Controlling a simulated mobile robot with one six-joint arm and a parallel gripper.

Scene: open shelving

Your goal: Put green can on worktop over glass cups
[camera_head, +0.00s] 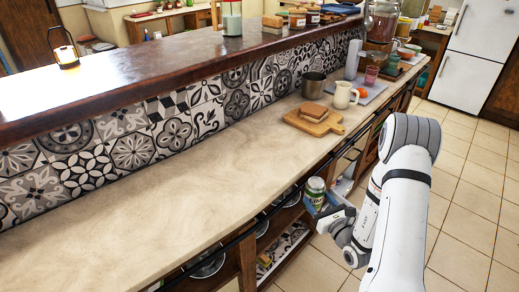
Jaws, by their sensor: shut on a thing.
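Open shelves (247,262) run under the worktop. Shiny rounded items (207,266) show there, too small and covered to tell whether they are glass cups.
A wooden board (327,126) with a brown block, a metal pot (313,86) and a cream mug (343,95) stand farther back on the worktop. A pink glass (371,75) is behind them. The near and middle worktop is bare. A dark rail (235,240) runs along its front edge.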

